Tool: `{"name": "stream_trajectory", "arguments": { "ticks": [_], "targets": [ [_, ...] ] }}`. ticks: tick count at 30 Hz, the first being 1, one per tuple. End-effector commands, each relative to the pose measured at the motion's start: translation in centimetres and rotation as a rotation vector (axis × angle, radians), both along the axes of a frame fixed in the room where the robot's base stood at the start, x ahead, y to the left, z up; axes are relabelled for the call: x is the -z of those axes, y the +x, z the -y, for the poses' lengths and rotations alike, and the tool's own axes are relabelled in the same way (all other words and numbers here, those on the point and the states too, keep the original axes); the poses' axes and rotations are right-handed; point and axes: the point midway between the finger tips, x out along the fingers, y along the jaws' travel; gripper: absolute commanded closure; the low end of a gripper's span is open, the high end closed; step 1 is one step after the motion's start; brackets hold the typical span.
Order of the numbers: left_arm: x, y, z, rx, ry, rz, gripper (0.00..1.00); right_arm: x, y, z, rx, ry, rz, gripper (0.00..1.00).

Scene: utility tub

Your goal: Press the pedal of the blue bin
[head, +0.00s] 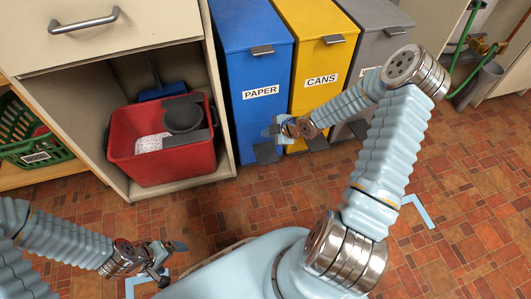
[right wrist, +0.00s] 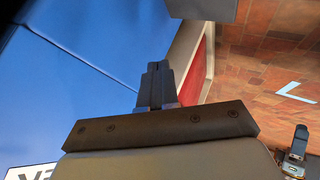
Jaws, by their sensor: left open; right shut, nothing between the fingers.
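The blue bin (head: 252,75), labelled PAPER, stands left of the yellow bin. Its dark grey pedal (head: 266,154) sticks out at the foot of its front. My right gripper (head: 272,130) is shut and empty, in front of the bin's lower front and above the pedal, seemingly apart from it. In the right wrist view its closed fingers (right wrist: 156,85) show beside the blue front (right wrist: 90,60), with a grey plate, apparently the pedal (right wrist: 203,8), beyond the tips. My left gripper (head: 168,256) is open and empty, low over the floor at the lower left.
The yellow CANS bin (head: 322,60) and a grey bin (head: 382,30) stand to the right, close beside the blue one. A red tub (head: 165,172) sits in the open cabinet at the left, with a green basket (head: 30,140) further left. The tiled floor in front is mostly clear.

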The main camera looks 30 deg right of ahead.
Motion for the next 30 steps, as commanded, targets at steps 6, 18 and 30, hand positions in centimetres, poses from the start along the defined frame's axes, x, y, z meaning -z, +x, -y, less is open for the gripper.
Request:
{"name": "stream_trajectory", "arguments": {
  "ticks": [6,18,30],
  "targets": [
    [2.7,-0.1,0.2,0.003,-0.005,-0.005,0.06,3.1,0.0,0.0,0.0,0.001,-0.001,1.0],
    [6.6,0.1,0.3,0.0,-0.007,0.0,0.06,7.9,0.0,0.0,0.001,0.0,-0.001,1.0],
    [6.6,0.1,0.3,0.0,-0.006,0.002,0.06,8.0,0.0,0.0,0.001,0.001,0.0,1.0]
  ]
}}
